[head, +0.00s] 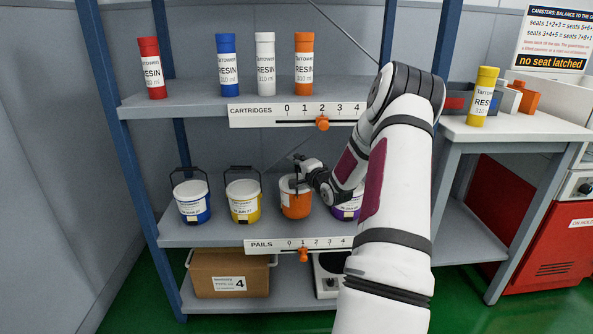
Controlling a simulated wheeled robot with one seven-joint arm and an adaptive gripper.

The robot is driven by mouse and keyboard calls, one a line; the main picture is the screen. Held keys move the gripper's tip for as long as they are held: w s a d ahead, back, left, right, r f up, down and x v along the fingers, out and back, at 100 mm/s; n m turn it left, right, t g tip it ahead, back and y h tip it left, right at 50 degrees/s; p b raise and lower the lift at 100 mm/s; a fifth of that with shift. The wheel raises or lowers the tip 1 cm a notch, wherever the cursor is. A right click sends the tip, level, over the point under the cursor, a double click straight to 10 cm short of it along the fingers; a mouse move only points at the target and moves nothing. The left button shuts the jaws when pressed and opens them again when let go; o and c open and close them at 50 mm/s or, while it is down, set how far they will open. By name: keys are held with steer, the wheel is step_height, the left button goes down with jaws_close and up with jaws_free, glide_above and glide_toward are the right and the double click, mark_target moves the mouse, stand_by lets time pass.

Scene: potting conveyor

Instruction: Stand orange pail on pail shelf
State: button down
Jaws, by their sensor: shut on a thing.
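The orange pail (296,203) is on or just above the pail shelf (215,233), right of the yellow pail; I cannot tell whether its base touches. It looks upright. My gripper (298,182) is at the top of the orange pail and shut on it, with my arm reaching in from the right. The fingertips are small and partly hidden, so the exact grip point is unclear. The shelf carries a PAILS label strip (300,245) with a 0 to 4 scale and an orange slider (303,255).
A blue-labelled pail (193,203), a yellow-labelled pail (243,202) and a purple-labelled pail (346,208) stand on the same shelf. The purple one is close right, partly behind my arm. Resin cartridges (228,65) stand on the shelf above. A cardboard box (230,274) sits below.

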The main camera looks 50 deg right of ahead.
steer(key=shift+f, duration=0.6)
steer(key=shift+f+b, duration=0.15)
steer(key=shift+b, duration=0.2)
steer(key=c, duration=1.6)
jaws_free()
steer(key=shift+f, duration=0.1)
steer(key=shift+c, duration=0.2)
